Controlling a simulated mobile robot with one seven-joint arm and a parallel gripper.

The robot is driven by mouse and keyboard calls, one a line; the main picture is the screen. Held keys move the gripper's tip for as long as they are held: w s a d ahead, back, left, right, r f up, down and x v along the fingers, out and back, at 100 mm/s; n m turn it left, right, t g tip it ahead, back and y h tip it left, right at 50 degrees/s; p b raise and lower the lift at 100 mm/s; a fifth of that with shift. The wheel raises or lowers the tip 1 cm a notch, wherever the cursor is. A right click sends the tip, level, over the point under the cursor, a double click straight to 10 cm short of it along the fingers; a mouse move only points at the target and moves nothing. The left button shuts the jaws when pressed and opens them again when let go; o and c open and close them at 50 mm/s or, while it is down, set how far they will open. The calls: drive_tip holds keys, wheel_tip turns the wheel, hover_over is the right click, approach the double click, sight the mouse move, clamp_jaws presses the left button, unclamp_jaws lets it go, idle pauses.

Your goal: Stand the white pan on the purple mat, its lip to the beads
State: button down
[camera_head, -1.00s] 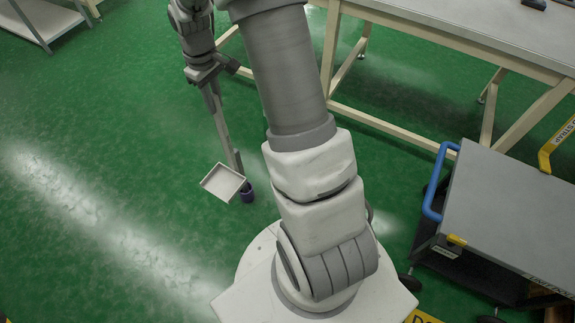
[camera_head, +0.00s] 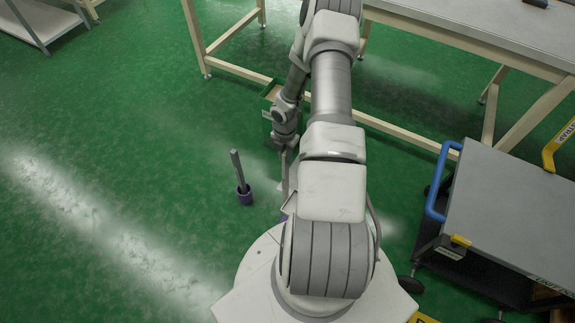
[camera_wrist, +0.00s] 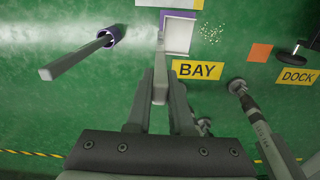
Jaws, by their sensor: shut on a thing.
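My gripper (camera_wrist: 160,88) is shut on the grey handle of the white pan (camera_wrist: 178,36) in the wrist view. The pan lies over the purple mat (camera_wrist: 163,16), whose edge shows along the pan's far and left sides. I cannot tell whether the pan touches the mat or hangs just above it. The pale beads (camera_wrist: 212,33) lie scattered on the green floor just right of the pan. In the head view my gripper (camera_head: 286,150) is beside my arm, which hides most of the pan and mat.
Yellow BAY (camera_wrist: 197,70) and DOCK (camera_wrist: 298,77) signs and an orange square (camera_wrist: 260,52) lie on the floor. A grey cart (camera_head: 510,210) stands right; a workbench (camera_head: 450,35) is behind.

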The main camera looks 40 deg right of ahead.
wheel_tip(320, 180, down, 12)
drive_tip(key=s+n+b, duration=0.1)
drive_tip(key=b, duration=0.6)
drive_tip(key=shift+s+n, duration=0.2)
drive_tip(key=shift+n, duration=0.2)
drive_tip(key=shift+a+f+b, duration=0.1)
drive_tip(key=shift+f+b, duration=0.3)
drive_tip(key=shift+f, duration=0.05)
drive_tip(key=c, duration=0.7)
unclamp_jaws()
drive_tip(key=shift+r+p, duration=3.25)
drive_tip(key=shift+r, duration=0.8)
